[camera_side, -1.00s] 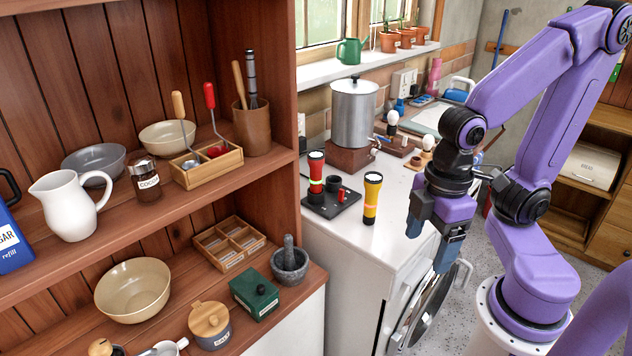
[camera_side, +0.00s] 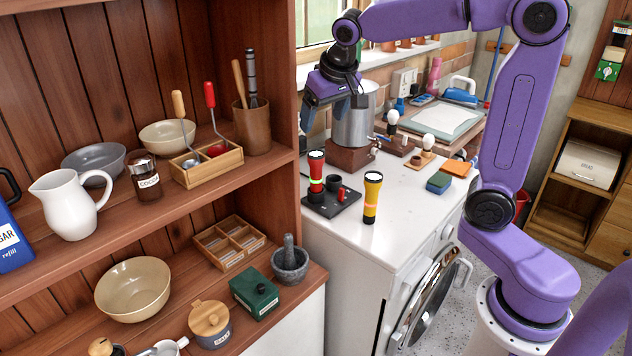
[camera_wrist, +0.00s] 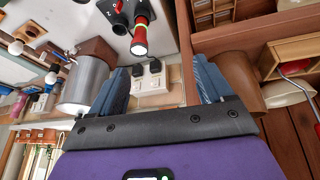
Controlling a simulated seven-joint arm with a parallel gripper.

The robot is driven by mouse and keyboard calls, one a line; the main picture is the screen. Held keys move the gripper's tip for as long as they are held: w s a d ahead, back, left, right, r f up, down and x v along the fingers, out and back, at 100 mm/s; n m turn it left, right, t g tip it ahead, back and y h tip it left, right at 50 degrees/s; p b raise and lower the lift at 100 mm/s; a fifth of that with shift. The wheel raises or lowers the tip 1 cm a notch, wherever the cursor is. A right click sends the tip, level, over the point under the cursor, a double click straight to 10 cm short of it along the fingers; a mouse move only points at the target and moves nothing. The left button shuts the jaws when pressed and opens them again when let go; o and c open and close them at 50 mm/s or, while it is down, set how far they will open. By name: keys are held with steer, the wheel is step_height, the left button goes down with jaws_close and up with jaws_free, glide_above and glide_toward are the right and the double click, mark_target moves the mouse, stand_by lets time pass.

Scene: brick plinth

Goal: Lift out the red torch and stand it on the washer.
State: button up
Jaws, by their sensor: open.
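The red torch (camera_side: 316,168) stands upright in a black holder (camera_side: 345,203) on the washer's white top (camera_side: 405,190). Its red head is up and its lower part is hidden in the holder. In the wrist view the red torch (camera_wrist: 141,33) shows beyond the fingers, near the top middle.
A metal urn (camera_side: 354,125) on a brick plinth (camera_side: 349,158) stands behind the holder, close to my gripper. The wooden shelf unit (camera_side: 297,210) rises on the left. A blue-green sponge (camera_side: 439,182) lies to the right.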

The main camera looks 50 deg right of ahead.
steer(key=w+d+r+m+g+h, duration=0.1)
steer(key=w+d+m, duration=0.45)
steer(key=d, duration=0.25)
steer(key=w+d+r+m+g, duration=0.1)
steer(key=w+d+r+m, duration=0.1)
steer(key=w+d+m, duration=0.4)
steer(key=m+g+y, duration=0.2)
steer(key=g+y, duration=0.1)
glide_above(316, 164)
steer(key=w+d, duration=0.1)
steer(key=w, duration=0.1)
step_height(316, 164, down, 7)
step_height(316, 164, down, 12)
steer(key=shift+d+r, duration=0.15)
steer(key=shift+r, duration=0.1)
steer(key=shift+s+d+f, duration=0.1)
steer(key=shift+f, duration=1.25)
steer(key=shift+s+d+f, duration=0.1)
steer(key=shift+f, duration=1.25)
jaws_close()
steer(key=shift+r, duration=0.15)
